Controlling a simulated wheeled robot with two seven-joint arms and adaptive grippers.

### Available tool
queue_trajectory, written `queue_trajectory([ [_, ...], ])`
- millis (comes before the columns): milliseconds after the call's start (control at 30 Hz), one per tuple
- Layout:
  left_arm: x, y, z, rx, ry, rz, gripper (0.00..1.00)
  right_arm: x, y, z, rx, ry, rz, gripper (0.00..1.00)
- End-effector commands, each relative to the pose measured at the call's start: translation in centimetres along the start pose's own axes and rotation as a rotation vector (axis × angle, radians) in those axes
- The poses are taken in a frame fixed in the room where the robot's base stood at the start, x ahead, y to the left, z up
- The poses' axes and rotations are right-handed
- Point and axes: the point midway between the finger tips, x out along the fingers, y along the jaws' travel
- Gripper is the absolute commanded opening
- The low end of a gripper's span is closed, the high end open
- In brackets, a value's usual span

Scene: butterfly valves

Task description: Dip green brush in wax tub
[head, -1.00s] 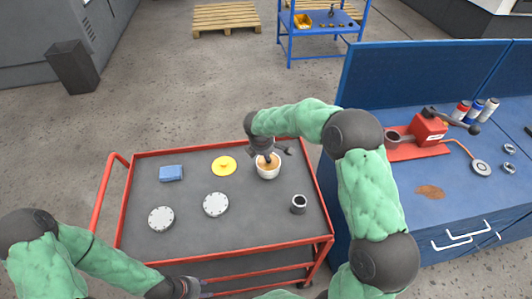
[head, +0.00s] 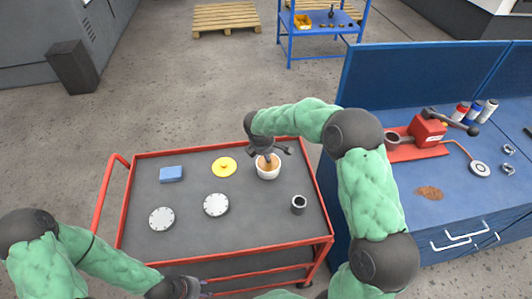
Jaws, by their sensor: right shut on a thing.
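The white wax tub (head: 268,173) stands on the cart's top toward the back right, with tan-orange wax showing inside. My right gripper (head: 267,157) points down right over the tub's mouth. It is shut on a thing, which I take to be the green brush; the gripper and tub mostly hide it. I cannot make out its colour or how deep it sits in the wax. My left gripper (head: 190,288) is low at the cart's front edge, away from the tub. Its fingers are too small and cut off to read.
The red-framed cart (head: 250,241) also holds a blue sponge (head: 171,174), a yellow disc (head: 224,167), two grey flanged discs (head: 162,218) (head: 216,205) and a dark cup (head: 299,204). A blue workbench (head: 395,192) stands close on the right. The cart's front middle is clear.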

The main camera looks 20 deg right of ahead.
Motion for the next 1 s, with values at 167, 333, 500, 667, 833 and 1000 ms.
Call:
queue_trajectory([
  [167, -1.2, 0.4, 0.0, 0.0, 0.0, 0.0, 0.4, -1.5, 0.5, 0.3, 0.0, 0.0, 0.002, 0.0],
  [333, -2.0, 0.7, 0.1, 0.0, 0.0, 0.0, 0.4, -2.6, 0.9, 0.5, 0.0, 0.0, 0.003, 0.0],
  [500, -2.8, 1.0, 0.1, 0.0, 0.0, 0.0, 0.4, -3.7, 1.2, 0.7, 0.0, 0.001, 0.003, 0.0],
  [667, -3.6, 1.3, 0.1, 0.0, 0.0, 0.0, 0.4, -4.8, 1.6, 0.8, 0.0, 0.001, 0.003, 0.0],
  [833, -4.3, 1.5, 0.2, 0.0, 0.0, 0.0, 0.4, -5.7, 1.8, 1.0, 0.001, 0.001, 0.002, 0.0],
  [1000, -4.3, 1.5, 0.2, 0.0, 0.0, 0.0, 0.4, -5.7, 1.8, 1.0, 0.001, 0.0, 0.002, 0.0],
])
